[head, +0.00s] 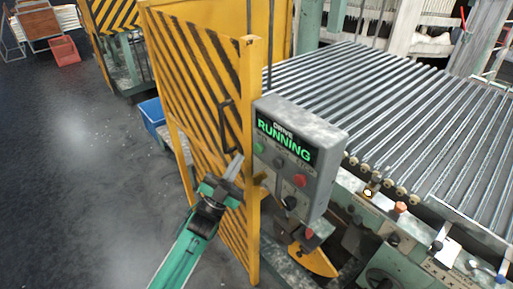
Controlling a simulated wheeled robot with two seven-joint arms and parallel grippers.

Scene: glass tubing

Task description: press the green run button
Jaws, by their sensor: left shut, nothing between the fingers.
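The grey control box (325,172) stands at the middle of the head view, beside the yellow guard post. Its dark display (284,139) reads "DRIVE RUNNING" in white and green letters. The green button (259,148) is at the left of the panel below the display, with a dark button (279,162) and a red button (299,181) to its right. My left gripper (236,164) is shut and empty, its tip pointing up, just left of the box and apart from the green button in the picture. My right gripper does not show.
A yellow and black striped guard (205,85) with a dark handle stands behind my left gripper. A roller conveyor (420,120) fills the right. A blue bin (152,113) sits behind the guard. Open floor (70,190) lies at the left.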

